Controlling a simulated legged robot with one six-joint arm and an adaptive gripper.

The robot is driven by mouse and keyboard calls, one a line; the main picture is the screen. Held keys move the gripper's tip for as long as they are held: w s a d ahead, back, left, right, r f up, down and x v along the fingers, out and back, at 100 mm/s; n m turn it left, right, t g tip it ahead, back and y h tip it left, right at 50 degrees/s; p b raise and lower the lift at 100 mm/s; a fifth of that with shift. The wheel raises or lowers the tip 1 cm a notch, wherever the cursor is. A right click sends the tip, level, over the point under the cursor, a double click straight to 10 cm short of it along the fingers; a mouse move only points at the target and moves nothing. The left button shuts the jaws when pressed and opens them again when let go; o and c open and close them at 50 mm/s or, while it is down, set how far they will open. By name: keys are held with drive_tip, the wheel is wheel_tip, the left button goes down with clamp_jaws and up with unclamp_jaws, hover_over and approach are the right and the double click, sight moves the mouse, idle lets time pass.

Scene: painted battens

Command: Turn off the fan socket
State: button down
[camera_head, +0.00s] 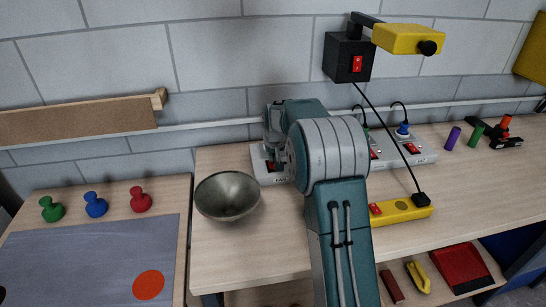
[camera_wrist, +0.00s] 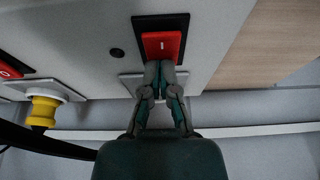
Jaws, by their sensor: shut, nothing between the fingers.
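A pale power strip (camera_head: 427,158) lies along the back of the workbench, partly hidden behind my arm. Its left end carries a label (camera_head: 281,181) that seems to read FAN. In the wrist view, a red rocker switch (camera_wrist: 162,45) in a black frame sits on the strip (camera_wrist: 105,22), with a "I" mark showing. My gripper (camera_wrist: 165,70) is shut and empty, its fingertips over the near edge of this switch; I cannot tell if they touch. In the head view the gripper (camera_head: 271,160) is over the strip's left end, its tips unclear.
A metal bowl (camera_head: 228,196) stands left of the arm. A yellow power strip (camera_head: 400,210) lies in front, its black cable rising to a wall box (camera_head: 348,58). A blue plug (camera_head: 403,130) and a yellow plug (camera_wrist: 42,110) sit in sockets. Bench space at right front is clear.

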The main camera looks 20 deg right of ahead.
drive_tip(key=shift+s, duration=0.2)
drive_tip(key=shift+s+a+r, duration=0.1)
drive_tip(key=shift+s+a, duration=0.05)
drive_tip(key=shift+s, duration=0.5)
drive_tip(key=shift+r, duration=0.15)
drive_tip(key=w+d+v, duration=0.1)
drive_tip(key=v, duration=1.2)
drive_tip(key=shift+a+r, duration=0.4)
drive_tip(key=shift+a, duration=0.1)
drive_tip(key=shift+s, duration=0.1)
drive_tip(key=shift+w+d+r, duration=0.15)
drive_tip(key=shift+w+d, duration=0.05)
drive_tip(key=shift+w, duration=0.45)
